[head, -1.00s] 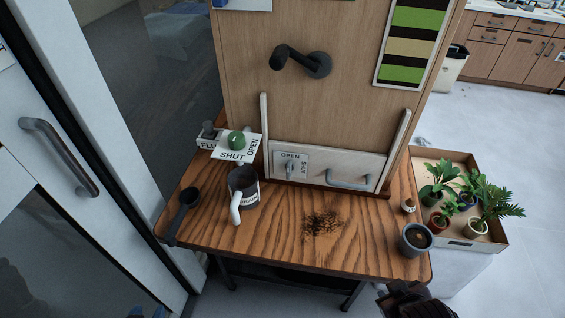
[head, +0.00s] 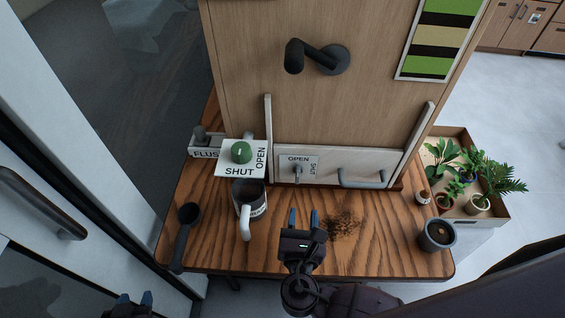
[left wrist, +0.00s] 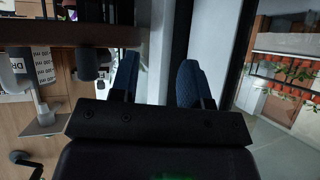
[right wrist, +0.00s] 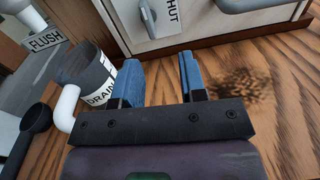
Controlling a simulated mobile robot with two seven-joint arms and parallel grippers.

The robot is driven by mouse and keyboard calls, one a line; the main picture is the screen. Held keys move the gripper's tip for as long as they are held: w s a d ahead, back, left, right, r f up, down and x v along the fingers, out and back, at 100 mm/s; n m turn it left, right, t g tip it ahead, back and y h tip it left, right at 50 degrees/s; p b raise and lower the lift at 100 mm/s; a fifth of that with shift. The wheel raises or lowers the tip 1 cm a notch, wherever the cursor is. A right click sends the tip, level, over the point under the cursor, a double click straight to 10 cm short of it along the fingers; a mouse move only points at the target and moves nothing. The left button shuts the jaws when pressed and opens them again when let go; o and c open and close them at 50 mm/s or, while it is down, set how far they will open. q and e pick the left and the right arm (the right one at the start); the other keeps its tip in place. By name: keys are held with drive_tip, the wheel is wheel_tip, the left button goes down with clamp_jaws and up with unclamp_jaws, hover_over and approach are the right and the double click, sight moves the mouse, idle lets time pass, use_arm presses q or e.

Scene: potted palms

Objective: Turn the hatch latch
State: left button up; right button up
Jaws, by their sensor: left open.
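The hatch (head: 335,163) is a pale panel low on the wooden board, between two white rails. Its small grey latch (head: 297,173) sits on a plate with OPEN above and SHUT at the right side; I cannot tell which word it points to. The latch also shows at the top of the right wrist view (right wrist: 147,14). My right gripper (head: 303,218) is open and empty over the table, in front of and below the latch, not touching it. My left gripper (head: 135,299) is open and empty at the bottom left, off the table's front edge.
A grey bar handle (head: 363,181) is right of the latch. Spilled soil (head: 343,224) and a dark pot (head: 437,236) lie right, with a plant tray (head: 484,219) beyond.

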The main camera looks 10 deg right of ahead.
sight(298, 177)
drive_tip(key=shift+n+t, duration=0.3)
drive_tip(key=shift+n, duration=0.3)
drive_tip(key=x, duration=0.3)
drive_tip(key=a+x, duration=0.1)
drive_tip(key=x, duration=0.5)
drive_tip(key=shift+w+a, duration=0.15)
drive_tip(key=shift+w, duration=0.4)
use_arm(q)
drive_tip(key=shift+a+f, duration=0.25)
drive_tip(key=shift+f, duration=0.15)
use_arm(e)
drive_tip(key=shift+x, duration=0.8)
drive_tip(key=c, duration=0.6)
use_arm(q)
drive_tip(key=shift+s+f, duration=0.1)
drive_tip(key=shift+s, duration=0.05)
use_arm(e)
clamp_jaws()
